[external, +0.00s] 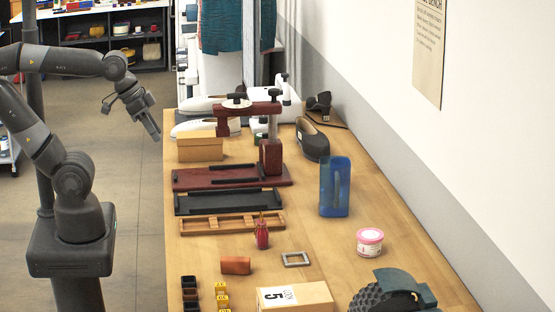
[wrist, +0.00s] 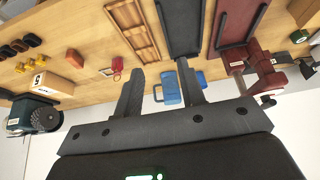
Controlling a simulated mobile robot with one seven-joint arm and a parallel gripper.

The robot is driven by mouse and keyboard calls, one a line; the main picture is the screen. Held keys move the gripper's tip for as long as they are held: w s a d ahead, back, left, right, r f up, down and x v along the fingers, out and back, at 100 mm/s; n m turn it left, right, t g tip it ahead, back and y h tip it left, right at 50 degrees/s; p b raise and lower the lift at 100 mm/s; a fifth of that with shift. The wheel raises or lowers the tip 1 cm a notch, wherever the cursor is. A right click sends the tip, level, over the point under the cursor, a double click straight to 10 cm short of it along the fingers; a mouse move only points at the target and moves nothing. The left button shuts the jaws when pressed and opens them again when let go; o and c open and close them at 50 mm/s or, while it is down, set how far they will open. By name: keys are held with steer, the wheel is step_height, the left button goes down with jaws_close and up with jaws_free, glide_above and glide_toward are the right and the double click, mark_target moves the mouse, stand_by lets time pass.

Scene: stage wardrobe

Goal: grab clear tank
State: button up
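The clear tank (external: 335,187) is a blue see-through container with a handle. It stands upright on the wooden table, right of the middle in the external view. It also shows in the wrist view as a blue shape (wrist: 171,90) between my fingers, partly hidden by the right finger. My gripper (external: 156,136) hangs in the air off the table's left edge, well away from the tank. In the wrist view the two fingers (wrist: 160,66) are spread apart with nothing held between them.
A dark red press (external: 270,155), flat trays (external: 228,202) and a cardboard box (external: 200,148) lie left of the tank. A black shoe (external: 312,142) is behind it, a pink-lidded tub (external: 369,242) in front. A wall (external: 400,130) runs along the right. Bare tabletop surrounds the tank's base.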

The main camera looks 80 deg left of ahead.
steer(key=shift+c, duration=0.4)
step_height(320, 180, up, 5)
steer(key=w+d+f+n+t+h, duration=0.1)
steer(key=w+d+f+n+t, duration=0.1)
steer(key=w+d+n, duration=0.6)
steer(key=w+d+f+n+t+h, duration=0.2)
steer(key=w+d+f, duration=0.15)
steer(key=w, duration=0.85)
steer(key=w+d+f+n+t+h, duration=0.1)
steer(key=w+d+f+n+t, duration=0.1)
steer(key=w+d+n, duration=0.65)
steer(key=w+a+r+n+t+y, duration=0.65)
steer(key=w+n, duration=0.45)
steer(key=n, duration=0.7)
steer(key=h, duration=0.2)
glide_toward(336, 202)
steer(key=w, duration=0.3)
steer(key=shift+a+f, duration=0.25)
steer(key=shift+a, duration=0.1)
steer(key=w, duration=0.7)
steer(key=shift+w+a+r, duration=0.15)
